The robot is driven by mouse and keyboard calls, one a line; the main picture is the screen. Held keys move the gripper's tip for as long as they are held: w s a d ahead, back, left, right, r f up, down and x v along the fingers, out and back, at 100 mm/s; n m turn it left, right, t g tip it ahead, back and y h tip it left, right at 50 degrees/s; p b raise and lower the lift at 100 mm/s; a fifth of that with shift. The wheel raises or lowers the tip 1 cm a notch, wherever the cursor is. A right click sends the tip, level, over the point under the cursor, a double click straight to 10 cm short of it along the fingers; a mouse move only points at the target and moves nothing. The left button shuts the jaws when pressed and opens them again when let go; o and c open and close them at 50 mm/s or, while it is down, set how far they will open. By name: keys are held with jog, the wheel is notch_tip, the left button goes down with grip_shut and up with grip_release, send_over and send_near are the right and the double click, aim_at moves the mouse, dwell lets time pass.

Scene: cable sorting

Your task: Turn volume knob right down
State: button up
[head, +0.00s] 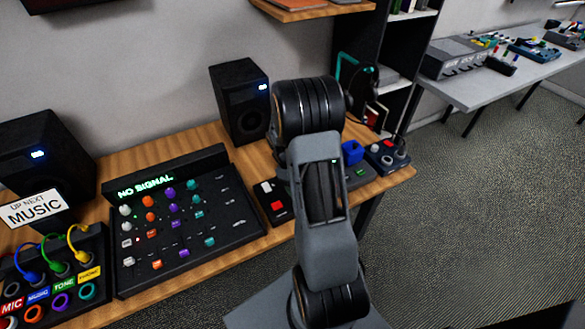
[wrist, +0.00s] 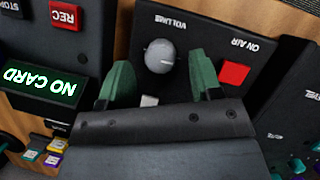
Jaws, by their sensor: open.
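The volume knob (wrist: 160,56) is a round light-grey knob with a pointer mark, on a dark panel labelled VOLUME in the wrist view, where the picture is upside down. My gripper (wrist: 163,75) is open, with one green finger on each side just short of the knob. The knob appears between and slightly beyond the fingertips; I cannot tell whether either touches it. In the head view my arm hides the knob and the gripper.
A red ON AIR button (wrist: 234,73) sits close to the right finger. A recorder with a red REC button (wrist: 66,15) and a NO CARD screen (wrist: 42,83) is at left. The mixer (head: 185,225) and a speaker (head: 241,100) stand on the wooden desk.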

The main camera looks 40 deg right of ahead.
jog(key=v, duration=1.2)
jog(key=s+a+r+m+t, duration=0.1)
jog(key=s+a+r+t, duration=0.3)
jog(key=s+a, duration=0.2)
jog(key=s+a+r+m+t+y+p, duration=0.1)
jog(key=s+a+r+t, duration=0.3)
jog(key=a, duration=0.6)
jog(key=shift+s+a+r+m, duration=0.45)
jog(key=shift+s+r, duration=0.25)
jog(key=shift+s, duration=0.55)
jog(key=shift+c, duration=0.3)
